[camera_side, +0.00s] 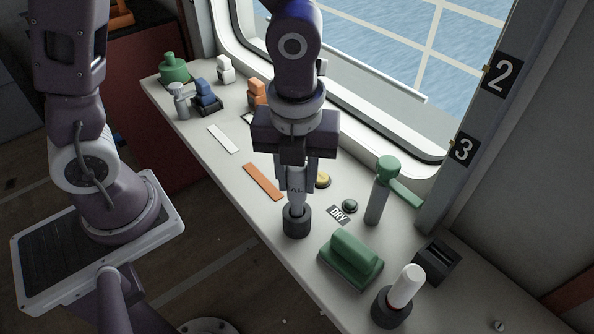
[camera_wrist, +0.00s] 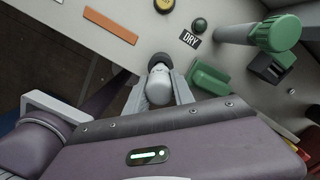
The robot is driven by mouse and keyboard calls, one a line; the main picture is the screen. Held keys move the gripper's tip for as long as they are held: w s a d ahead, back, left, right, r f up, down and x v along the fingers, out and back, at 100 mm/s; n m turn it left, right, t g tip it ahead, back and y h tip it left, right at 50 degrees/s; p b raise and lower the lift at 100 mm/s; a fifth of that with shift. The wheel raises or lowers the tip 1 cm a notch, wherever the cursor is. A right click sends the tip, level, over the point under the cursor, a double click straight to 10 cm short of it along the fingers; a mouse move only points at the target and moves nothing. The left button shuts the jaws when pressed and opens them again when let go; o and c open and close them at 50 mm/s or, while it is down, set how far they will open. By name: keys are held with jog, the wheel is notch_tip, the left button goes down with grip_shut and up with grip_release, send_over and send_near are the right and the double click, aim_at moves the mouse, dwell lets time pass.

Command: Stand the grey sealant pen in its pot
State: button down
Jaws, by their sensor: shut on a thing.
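The grey sealant pen (camera_side: 297,187) stands upright between the fingers of my gripper (camera_side: 297,178), which is shut on it. The pen's lower end is at the mouth of a dark round pot (camera_side: 297,222) on the bench and seems to be inside it; how deep it sits I cannot tell. In the wrist view the pen (camera_wrist: 159,88) shows end-on between the fingertips of my gripper (camera_wrist: 159,96), with part of the dark pot (camera_wrist: 160,60) visible behind it.
A green block (camera_side: 350,259), a white cylinder in a dark holder (camera_side: 391,306) and a green-topped grey cylinder (camera_side: 378,195) stand right of the pot. An orange strip (camera_side: 263,181) lies to the left. A DRY label (camera_side: 339,214) lies nearby. The window wall bounds the back.

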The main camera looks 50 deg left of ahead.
aim_at(296, 169)
jog(key=shift+f, duration=0.8)
jog(key=c, duration=1)
grip_release()
jog(key=r, duration=0.7)
jog(key=shift+s+d+r, duration=0.1)
jog(key=shift+s+d, duration=0.1)
